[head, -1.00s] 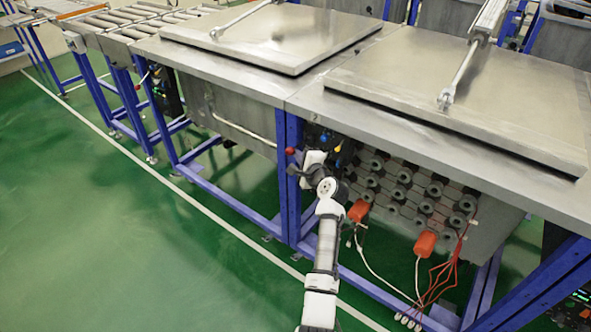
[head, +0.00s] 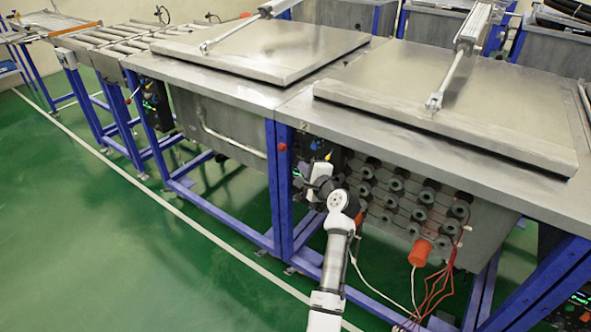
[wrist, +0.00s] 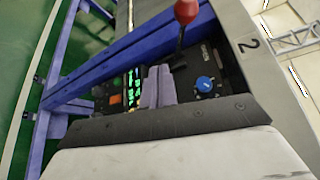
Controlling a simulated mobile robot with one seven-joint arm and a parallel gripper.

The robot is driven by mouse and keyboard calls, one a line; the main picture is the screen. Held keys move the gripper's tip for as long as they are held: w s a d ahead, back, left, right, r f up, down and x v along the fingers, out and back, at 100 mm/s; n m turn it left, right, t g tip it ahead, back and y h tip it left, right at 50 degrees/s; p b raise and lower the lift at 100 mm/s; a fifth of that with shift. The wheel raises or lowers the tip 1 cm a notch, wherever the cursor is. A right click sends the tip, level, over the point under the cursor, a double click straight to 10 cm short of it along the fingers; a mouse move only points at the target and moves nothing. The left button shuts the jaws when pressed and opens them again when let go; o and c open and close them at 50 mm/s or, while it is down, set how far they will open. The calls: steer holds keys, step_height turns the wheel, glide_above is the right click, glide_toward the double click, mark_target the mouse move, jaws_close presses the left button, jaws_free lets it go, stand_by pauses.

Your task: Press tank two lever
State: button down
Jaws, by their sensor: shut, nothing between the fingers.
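The tank two lever has a red ball knob (wrist: 186,12) on a dark stem at the top of the wrist view, rising from a black control panel (wrist: 228,80) beside a "2" label (wrist: 247,46). In the head view the red knob (head: 282,147) shows beside the blue post, under the right tank's edge. My gripper (wrist: 158,70) is shut and empty, its grey fingers in front of the panel, apart from the lever and below-left of the knob in the wrist view. In the head view my gripper (head: 321,172) is near the panel, its fingertips hard to make out.
A blue rotary knob (wrist: 204,84) and a lit green display (wrist: 133,92) flank my fingers. Blue frame posts (head: 279,190) stand close to my arm. Orange connectors (head: 420,252) and loose red cables lie to the right. Green floor is free at the left.

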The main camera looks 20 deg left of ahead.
steer(key=d, duration=0.1)
steer(key=s+d+r, duration=0.2)
steer(key=shift+s+d, duration=0.1)
steer(key=shift+d, duration=0.2)
steer(key=shift+r, duration=0.1)
